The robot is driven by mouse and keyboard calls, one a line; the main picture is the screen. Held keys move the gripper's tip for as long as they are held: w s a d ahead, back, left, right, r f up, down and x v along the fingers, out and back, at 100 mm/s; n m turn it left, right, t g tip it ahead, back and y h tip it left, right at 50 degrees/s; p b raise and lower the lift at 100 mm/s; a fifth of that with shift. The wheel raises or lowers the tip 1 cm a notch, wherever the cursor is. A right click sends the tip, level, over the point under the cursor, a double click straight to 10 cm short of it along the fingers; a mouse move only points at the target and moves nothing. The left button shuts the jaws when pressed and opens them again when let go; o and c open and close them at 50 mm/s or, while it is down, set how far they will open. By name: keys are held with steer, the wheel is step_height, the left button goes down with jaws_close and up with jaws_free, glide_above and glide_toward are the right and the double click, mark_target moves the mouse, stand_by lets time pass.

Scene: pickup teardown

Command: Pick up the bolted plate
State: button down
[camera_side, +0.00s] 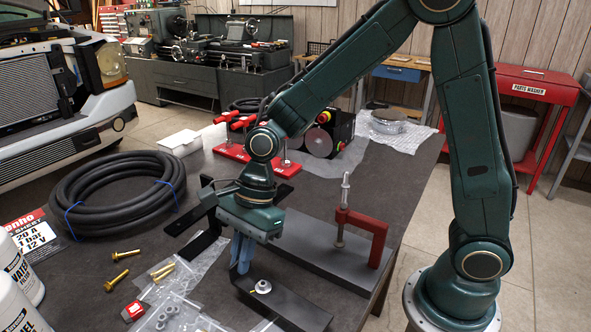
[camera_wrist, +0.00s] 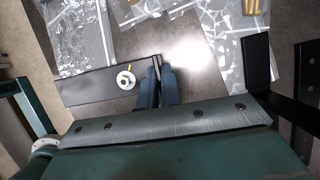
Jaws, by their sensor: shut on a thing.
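The bolted plate (camera_side: 295,305) is a dark, flat metal strip with an upturned end, lying near the front edge of the table. A pale round washer with a small brass-coloured bolt (camera_side: 262,287) sits on its flat part. In the wrist view the plate (camera_wrist: 85,86) reaches left from my fingers, with the washer (camera_wrist: 126,80) close beside them. My gripper (camera_side: 241,262) points down with its blue fingers shut on the plate's upturned end; the fingers also show in the wrist view (camera_wrist: 158,78). The fingers partly hide that end. I cannot tell whether the plate is lifted.
A red clamp (camera_side: 362,228) stands on a grey block (camera_side: 325,248) to the right. Bags of small hardware (camera_side: 178,310), loose brass bolts (camera_side: 120,278) and a black hose coil (camera_side: 118,192) lie to the left. Another black bracket (camera_side: 192,222) lies behind my gripper.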

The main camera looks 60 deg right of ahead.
steer(key=shift+r, duration=3.55)
